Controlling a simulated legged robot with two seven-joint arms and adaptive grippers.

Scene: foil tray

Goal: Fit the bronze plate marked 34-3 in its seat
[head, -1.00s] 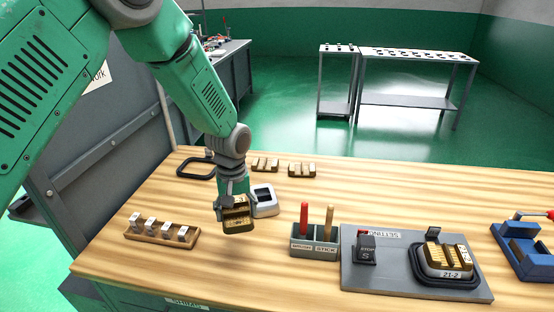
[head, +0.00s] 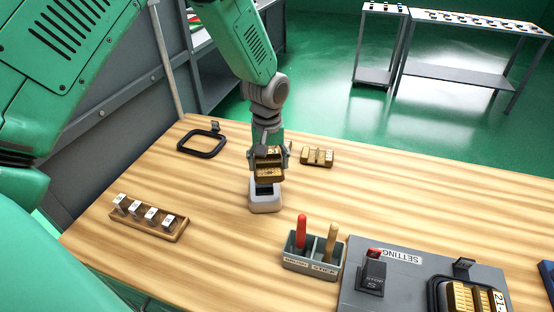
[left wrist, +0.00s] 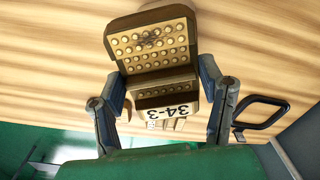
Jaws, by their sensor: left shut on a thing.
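The bronze plate marked 34-3 (left wrist: 155,50) is held between the fingers of my left gripper (left wrist: 165,97); its label and rows of round studs show in the left wrist view. In the head view the plate (head: 270,175) hangs at my left gripper (head: 268,160), just above and behind a pale block with a dark opening (head: 265,203). I cannot tell whether plate and block touch. An empty black frame (head: 202,146) lies at the back left. Another black frame at the right front holds a bronze plate marked 21- (head: 470,298). My right gripper is out of view.
A wooden rack with several white-topped pieces (head: 150,218) stands at the left. A grey holder with red and tan handles (head: 312,258) stands at front centre. A grey SETTING board (head: 400,275) is at the right. Bronze pieces (head: 317,157) lie behind. The table's middle right is clear.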

